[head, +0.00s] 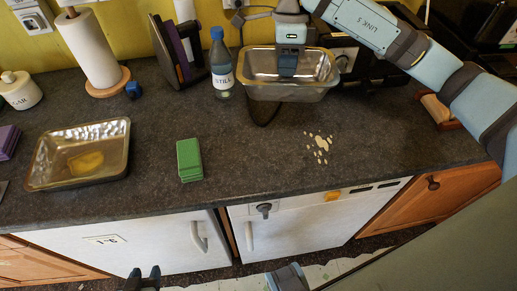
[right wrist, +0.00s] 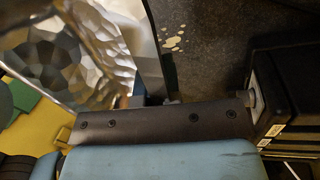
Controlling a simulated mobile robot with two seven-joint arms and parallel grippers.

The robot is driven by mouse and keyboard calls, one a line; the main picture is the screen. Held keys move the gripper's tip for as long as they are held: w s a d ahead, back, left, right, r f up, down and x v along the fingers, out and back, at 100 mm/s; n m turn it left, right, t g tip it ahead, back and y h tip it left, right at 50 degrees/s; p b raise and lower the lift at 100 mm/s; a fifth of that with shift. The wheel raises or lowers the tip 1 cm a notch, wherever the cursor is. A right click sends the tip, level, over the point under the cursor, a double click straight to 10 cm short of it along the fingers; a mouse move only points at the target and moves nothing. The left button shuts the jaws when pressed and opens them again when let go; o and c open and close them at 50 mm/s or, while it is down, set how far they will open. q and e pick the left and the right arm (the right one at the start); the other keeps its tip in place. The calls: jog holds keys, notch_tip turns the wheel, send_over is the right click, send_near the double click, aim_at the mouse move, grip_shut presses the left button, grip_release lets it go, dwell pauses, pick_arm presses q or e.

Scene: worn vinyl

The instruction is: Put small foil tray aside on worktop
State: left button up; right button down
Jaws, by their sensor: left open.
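A shiny foil tray (head: 262,92) is at the back middle of the worktop. My right gripper (head: 287,70) reaches down at its far wall and appears shut on that wall; the dimpled inside of the tray (right wrist: 105,40) fills the upper left of the right wrist view. I cannot tell whether its base touches the worktop. A second foil tray (head: 37,173) with a yellow patch inside lies at the left of the worktop (head: 240,150). Which tray is the smaller is hard to tell. My left gripper (head: 143,275) is open and empty, low in front of the cupboards.
A green block (head: 189,160) and a scatter of pale spots (head: 319,147) lie on the worktop. A dark rounded thing (head: 264,117) shows below that tray. A paper roll (head: 90,50) stands back left. The front middle is mostly clear.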

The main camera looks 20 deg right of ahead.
aim_at(281, 133)
jog(key=shift+d+r+m, duration=0.15)
jog(key=shift+r+m, duration=0.1)
jog(key=shift+m, duration=0.65)
jog(key=shift+f, duration=0.2)
notch_tip(281, 133, down, 19)
jog(key=shift+f, duration=0.2)
jog(key=c, duration=1.8)
grip_release()
jog(key=shift+f, duration=0.15)
jog(key=o, duration=0.5)
jog(key=shift+c, duration=0.2)
